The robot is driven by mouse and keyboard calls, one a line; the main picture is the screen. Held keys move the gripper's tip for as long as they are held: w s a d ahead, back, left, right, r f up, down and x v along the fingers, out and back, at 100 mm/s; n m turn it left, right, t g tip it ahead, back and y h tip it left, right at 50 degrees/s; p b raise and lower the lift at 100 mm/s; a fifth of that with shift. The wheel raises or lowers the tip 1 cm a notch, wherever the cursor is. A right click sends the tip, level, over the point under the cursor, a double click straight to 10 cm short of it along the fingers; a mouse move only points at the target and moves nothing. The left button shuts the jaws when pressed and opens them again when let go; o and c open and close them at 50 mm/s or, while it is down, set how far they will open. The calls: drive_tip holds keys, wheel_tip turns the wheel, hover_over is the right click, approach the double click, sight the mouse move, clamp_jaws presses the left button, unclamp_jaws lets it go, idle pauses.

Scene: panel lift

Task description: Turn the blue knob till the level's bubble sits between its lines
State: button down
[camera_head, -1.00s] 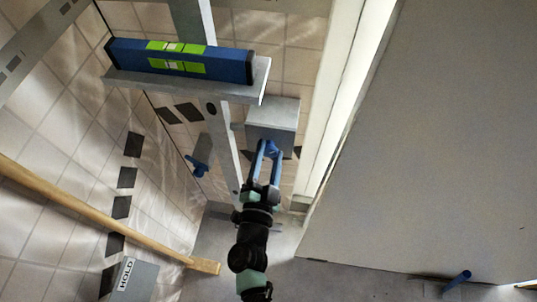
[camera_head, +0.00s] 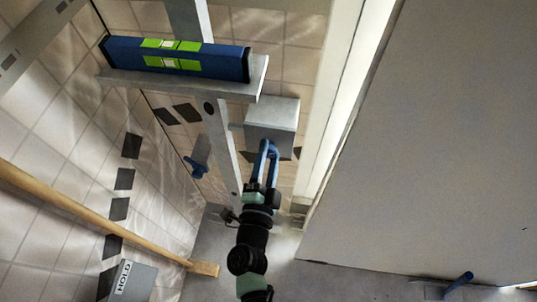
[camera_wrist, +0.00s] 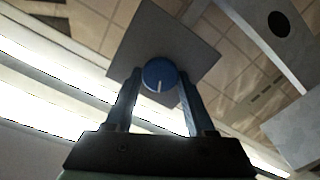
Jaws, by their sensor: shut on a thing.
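The blue knob (camera_wrist: 160,75) sits on the face of a square grey box (camera_wrist: 188,43), its white mark pointing down in the wrist view. My gripper (camera_wrist: 158,88) has one finger on each side of the knob and is shut on it. In the head view my gripper (camera_head: 268,148) reaches up to the grey box (camera_head: 272,111), and the fingers hide most of the knob. The blue level (camera_head: 220,62) lies on a grey ledge (camera_head: 235,88). Its green vial (camera_head: 185,46) shows a pale patch near the middle; I cannot tell the bubble exactly from the lines.
A grey upright (camera_head: 222,140) stands left of the box. Another blue handle (camera_head: 198,167) is further left. A wooden pole (camera_head: 100,218) slants across the lower left, near a grey block marked HOLD (camera_head: 135,279). A large grey panel (camera_head: 430,150) fills the right side.

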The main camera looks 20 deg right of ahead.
drive_tip(key=shift+c, duration=1.4)
unclamp_jaws()
drive_tip(key=shift+s+a, duration=0.1)
drive_tip(key=b+v, duration=0.1)
drive_tip(key=v, duration=1.1)
drive_tip(key=shift+s+a+b, duration=0.2)
drive_tip(key=shift+s+b, duration=0.1)
drive_tip(key=shift+s, duration=0.1)
